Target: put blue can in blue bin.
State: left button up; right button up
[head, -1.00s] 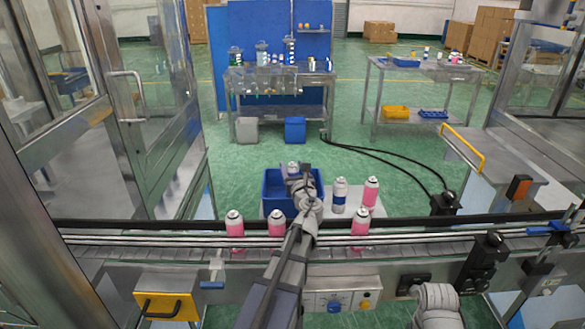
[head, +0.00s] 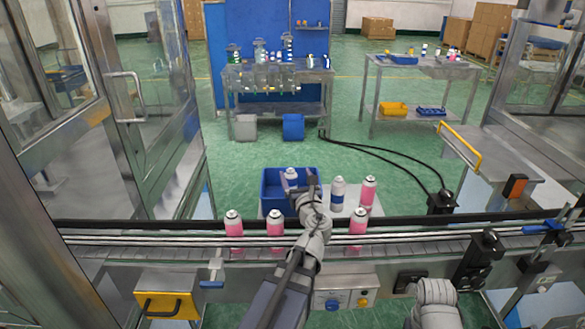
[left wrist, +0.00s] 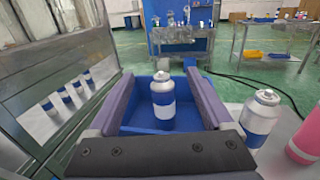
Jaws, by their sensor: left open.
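A white can with a blue band (head: 291,174) stands upright inside the blue bin (head: 268,198). In the left wrist view this can (left wrist: 163,98) stands on the blue floor of the bin (left wrist: 140,78). My left gripper (head: 299,182) is open over the near part of the bin. Its two fingers show on either side of the can in the wrist view, with gaps between them and the can. A second blue-banded can (head: 338,194) stands right of the bin and also shows in the wrist view (left wrist: 259,120).
Pink cans stand along the conveyor (head: 190,240), and another pink can (head: 368,193) stands right of the second blue-banded can. A glass-panelled metal enclosure (head: 140,110) rises at left. Green floor is clear behind the bin.

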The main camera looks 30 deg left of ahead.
pick_arm(q)
jog(key=shift+v, duration=2.1)
